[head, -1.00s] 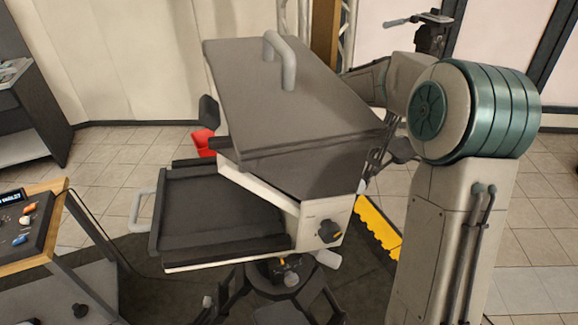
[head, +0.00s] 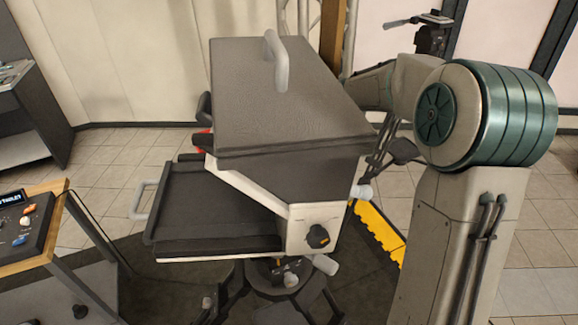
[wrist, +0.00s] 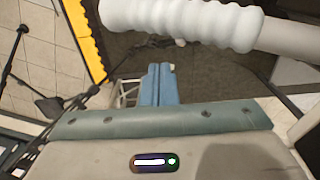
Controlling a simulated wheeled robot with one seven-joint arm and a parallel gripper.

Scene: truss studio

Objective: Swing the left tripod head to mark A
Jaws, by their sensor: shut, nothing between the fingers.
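The left tripod head (head: 272,272) stands low in the middle of the head view, mostly hidden under a dark hooded rig (head: 290,105) with a grey top handle (head: 276,60), an open tray and a knob. Pale grips show beside it, one at the right of the rig (head: 361,192) and one below (head: 325,264). In the wrist view, a white ribbed grip (wrist: 180,18) on a grey bar lies across the top. My gripper (wrist: 160,72) has its blue fingers together, empty, just below that grip with a gap in the picture. The rig hides my gripper in the head view. I cannot make out mark A.
A wooden-edged console (head: 30,225) stands at the left. A second tripod head (head: 430,35) is at the back right. A yellow-edged strip (head: 378,232) lies on the floor right of the rig. Tripod legs spread below it. A truss and post stand behind.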

